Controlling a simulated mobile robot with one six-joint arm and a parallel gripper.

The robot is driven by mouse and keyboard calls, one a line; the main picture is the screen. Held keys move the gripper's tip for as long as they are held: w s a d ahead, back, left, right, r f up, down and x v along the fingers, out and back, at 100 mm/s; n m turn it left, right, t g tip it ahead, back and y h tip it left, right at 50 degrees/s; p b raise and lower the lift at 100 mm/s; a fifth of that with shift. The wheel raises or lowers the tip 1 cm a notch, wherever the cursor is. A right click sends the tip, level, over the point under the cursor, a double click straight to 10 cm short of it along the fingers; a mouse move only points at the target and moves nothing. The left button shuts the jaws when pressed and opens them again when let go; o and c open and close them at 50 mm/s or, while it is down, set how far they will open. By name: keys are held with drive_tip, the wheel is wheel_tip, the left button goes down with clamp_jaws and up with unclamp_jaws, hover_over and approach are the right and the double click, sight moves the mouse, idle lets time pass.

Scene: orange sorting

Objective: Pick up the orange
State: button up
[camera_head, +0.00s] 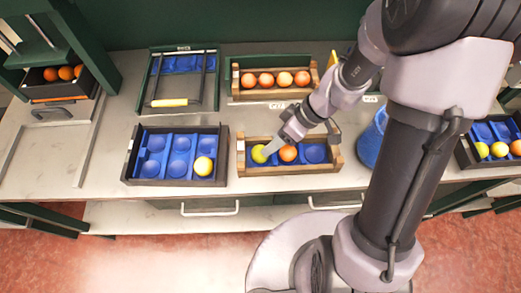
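An orange (288,153) sits in the middle cup of the blue insert in a wooden tray (290,170) at the front centre of the bench. A yellow fruit (259,154) sits left of it in the same tray. My gripper (274,146) reaches down from the upper right, its tip between and just above these two fruits. The fingers are small here, so I cannot tell whether they are open or shut, or whether they touch a fruit. The tray's right cup is empty.
Behind, a wooden tray (275,94) holds several oranges. A wire-framed rack (180,102) stands back left. A blue container (372,143) and another fruit tray (490,158) are at right.

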drive_tip(key=shift+a+f, duration=0.35)
drive_tip(key=shift+f, duration=0.1)
drive_tip(key=b+x, duration=0.1)
drive_tip(key=x, duration=0.4)
drive_tip(key=shift+d, duration=0.1)
drive_tip(key=c, duration=1)
